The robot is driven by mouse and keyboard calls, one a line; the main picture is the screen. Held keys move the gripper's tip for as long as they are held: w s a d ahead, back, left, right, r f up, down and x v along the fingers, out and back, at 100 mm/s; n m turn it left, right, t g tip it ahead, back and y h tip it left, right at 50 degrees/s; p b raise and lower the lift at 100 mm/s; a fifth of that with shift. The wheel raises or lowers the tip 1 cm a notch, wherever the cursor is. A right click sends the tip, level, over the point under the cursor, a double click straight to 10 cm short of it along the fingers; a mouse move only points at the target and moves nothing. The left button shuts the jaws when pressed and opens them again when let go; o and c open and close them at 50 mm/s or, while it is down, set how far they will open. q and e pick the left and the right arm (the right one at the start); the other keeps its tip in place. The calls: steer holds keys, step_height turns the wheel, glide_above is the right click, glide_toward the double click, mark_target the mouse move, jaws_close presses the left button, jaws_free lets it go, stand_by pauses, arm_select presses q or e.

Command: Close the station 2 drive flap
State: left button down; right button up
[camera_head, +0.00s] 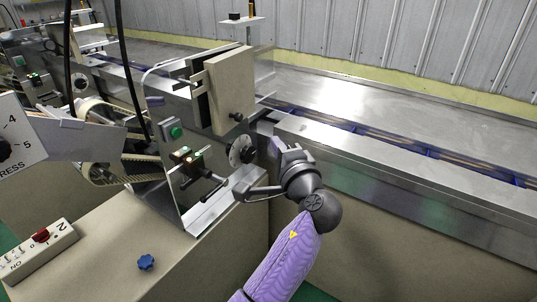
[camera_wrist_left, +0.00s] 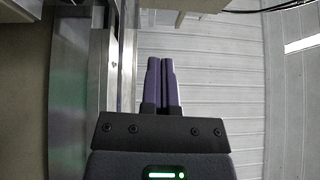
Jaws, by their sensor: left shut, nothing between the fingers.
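A beige flap-like panel (camera_head: 232,90) with a black knob near its lower edge stands upright on the machine, in the middle of the head view. A gap with dark edges shows between it and the housing on its left. I take it for the drive flap; no label on it is readable. My left gripper (camera_head: 273,128) is just below and right of this panel, beside the conveyor edge, apart from the knob as far as I can tell. In the left wrist view its two purple fingers (camera_wrist_left: 160,62) are together with nothing between them. My right gripper is not in view.
A long metal conveyor (camera_head: 400,145) runs to the right. A switch box marked 2 (camera_head: 40,250) and a blue knob (camera_head: 146,262) sit on the beige cabinet.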

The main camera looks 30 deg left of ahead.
mark_target(238, 120)
arm_select(q)
steer(key=w+a, duration=0.4)
steer(key=a, duration=0.5)
steer(key=shift+a+r+b, duration=0.15)
steer(key=shift+r+b, duration=0.05)
steer(key=shift+b, duration=0.25)
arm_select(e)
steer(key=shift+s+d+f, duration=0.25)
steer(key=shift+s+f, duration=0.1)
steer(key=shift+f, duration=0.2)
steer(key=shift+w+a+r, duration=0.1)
arm_select(q)
steer(key=shift+s+a+r+p, duration=0.15)
steer(key=shift+s+a+p, duration=0.3)
steer(key=shift+a+p, duration=0.3)
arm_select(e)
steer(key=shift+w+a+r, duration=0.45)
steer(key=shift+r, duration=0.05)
